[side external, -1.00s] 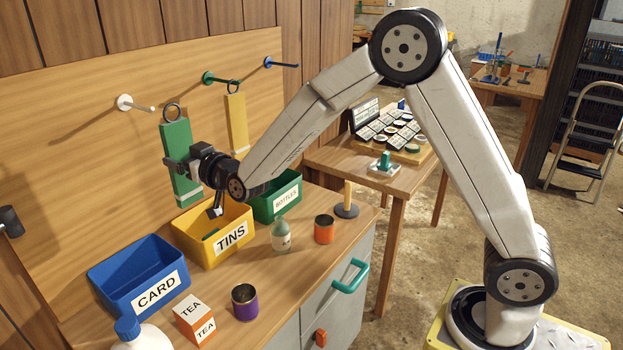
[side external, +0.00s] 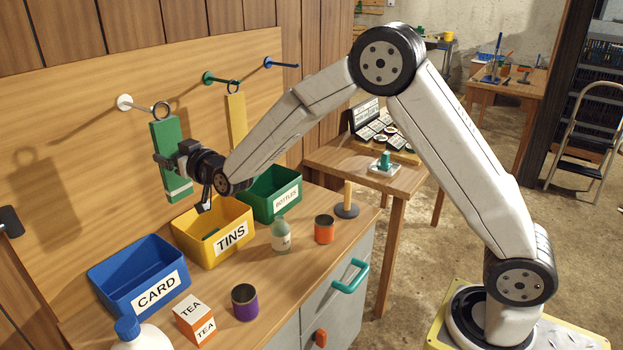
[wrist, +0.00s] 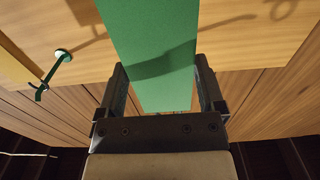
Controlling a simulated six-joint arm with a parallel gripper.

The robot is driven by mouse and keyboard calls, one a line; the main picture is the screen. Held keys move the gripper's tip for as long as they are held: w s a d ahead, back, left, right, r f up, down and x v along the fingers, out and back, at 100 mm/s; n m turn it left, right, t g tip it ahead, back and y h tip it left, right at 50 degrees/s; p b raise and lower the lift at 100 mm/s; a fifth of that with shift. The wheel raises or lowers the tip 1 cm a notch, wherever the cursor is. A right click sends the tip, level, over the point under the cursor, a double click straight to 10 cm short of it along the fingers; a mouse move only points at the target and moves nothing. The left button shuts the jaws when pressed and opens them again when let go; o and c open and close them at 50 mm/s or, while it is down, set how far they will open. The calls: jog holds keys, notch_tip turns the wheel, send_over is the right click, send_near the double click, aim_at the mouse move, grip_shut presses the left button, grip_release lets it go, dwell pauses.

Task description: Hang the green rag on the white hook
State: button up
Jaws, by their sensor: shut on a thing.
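The green rag (side external: 165,131) is a flat upright strip with a pale band near its bottom and a dark ring (side external: 161,110) at its top. My gripper (side external: 166,160) is shut on the rag around its middle; the wrist view shows the green rag (wrist: 155,45) between the two fingers (wrist: 163,92). The white hook (side external: 125,102) sticks out from the wooden board, its tip close to the ring in the side view. I cannot tell whether the ring is in front of the tip or around it. The wrist view does not clearly show the ring.
A yellow rag (side external: 237,120) hangs by its ring from the green hook (side external: 208,78); a blue hook (side external: 270,63) is farther right. Blue CARD (side external: 110,278), yellow TINS (side external: 205,255) and green BOTTLES (side external: 262,203) bins stand below on the bench. The board left of the white hook is clear.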

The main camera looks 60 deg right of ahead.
jog(key=w+f, duration=0.1)
jog(key=w, duration=0.5)
jog(key=shift+w+f, duration=0.15)
jog(key=shift+f, duration=0.05)
dwell(0.9)
jog(key=shift+f, duration=0.1)
dwell(0.5)
jog(key=o, duration=1.1)
jog(key=shift+s, duration=3.9)
